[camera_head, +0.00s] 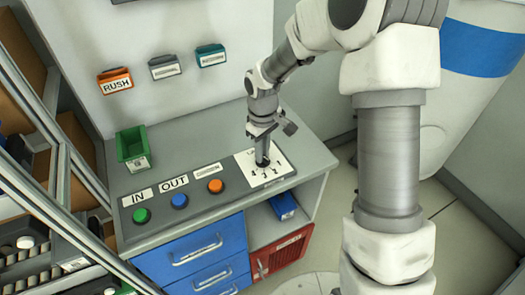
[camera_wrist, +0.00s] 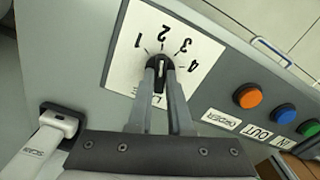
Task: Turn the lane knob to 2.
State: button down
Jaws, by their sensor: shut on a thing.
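The lane knob (camera_wrist: 160,70) is a dark round knob on a white card (camera_wrist: 128,75) printed with the numbers 1 to 4. In the wrist view a pale mark on it runs up the picture, roughly toward the 2; its exact setting is hard to tell. My gripper (camera_wrist: 162,72) is shut on the knob, one finger on each side, partly hiding it and the card's lettering. In the head view my gripper (camera_head: 263,160) points down onto the card (camera_head: 282,170) at the right end of the counter, and the knob is mostly hidden.
A grey panel beside the card bears orange (camera_head: 216,186), blue (camera_head: 179,201) and green (camera_head: 141,215) buttons with labels. A green bin (camera_head: 133,147) stands at the counter's back left. Label holders hang on the wall, including an orange RUSH one (camera_head: 115,82). Drawers (camera_head: 195,252) are below.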

dwell(0.3)
jog(key=c, duration=0.8)
grip_release()
jog(key=shift+c, duration=0.2)
notch_tip(320, 180, up, 18)
jog(key=p, duration=0.1)
jog(key=shift+f, duration=0.25)
jog(key=s+d+r+m+t, duration=0.2)
jog(key=s+d+r+m, duration=0.1)
jog(key=s, duration=0.8)
jog(key=s+d+r+m+t, duration=0.3)
jog(key=s+d+r+m, duration=0.1)
jog(key=s, duration=0.7)
jog(key=d+m, duration=0.1)
jog(key=d, duration=0.1)
jog(key=shift+s+d+m+t, duration=0.3)
jog(key=shift+s+d, duration=0.05)
